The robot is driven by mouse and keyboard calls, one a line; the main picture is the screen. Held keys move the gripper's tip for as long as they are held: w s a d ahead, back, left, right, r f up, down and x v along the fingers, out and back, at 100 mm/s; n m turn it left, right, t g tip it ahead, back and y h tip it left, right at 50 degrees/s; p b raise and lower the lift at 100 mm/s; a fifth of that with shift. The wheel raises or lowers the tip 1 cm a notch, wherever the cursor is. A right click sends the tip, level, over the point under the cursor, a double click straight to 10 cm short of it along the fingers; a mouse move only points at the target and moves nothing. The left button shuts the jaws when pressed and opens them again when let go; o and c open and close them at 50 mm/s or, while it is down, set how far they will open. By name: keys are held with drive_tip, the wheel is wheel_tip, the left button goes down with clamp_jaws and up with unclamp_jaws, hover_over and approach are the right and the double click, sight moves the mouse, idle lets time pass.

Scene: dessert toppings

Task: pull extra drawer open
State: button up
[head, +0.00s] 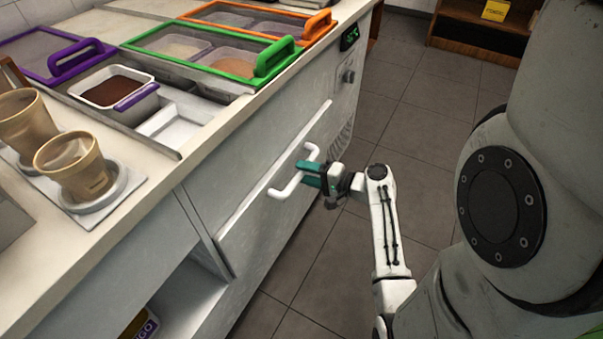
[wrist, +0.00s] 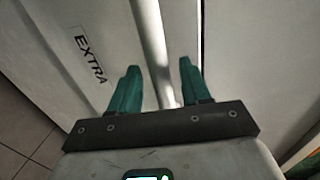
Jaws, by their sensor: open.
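The extra drawer (head: 252,222) is a pale front panel in the side of the counter, and it looks shut. Its white bar handle (head: 283,189) stands out from the panel. In the wrist view the drawer front (wrist: 70,75) carries the word EXTRA. My gripper (head: 307,172) is at the handle, fingers pointing at the drawer. In the wrist view the handle (wrist: 152,45) runs between the two open green fingers of my gripper (wrist: 160,75), with gaps showing on both sides. My gripper hides part of the handle in the head view.
An open shelf (head: 180,300) is at lower left. The tiled floor (head: 420,120) beside the counter is clear.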

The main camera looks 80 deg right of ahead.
drive_tip(key=shift+x, duration=0.95)
clamp_jaws()
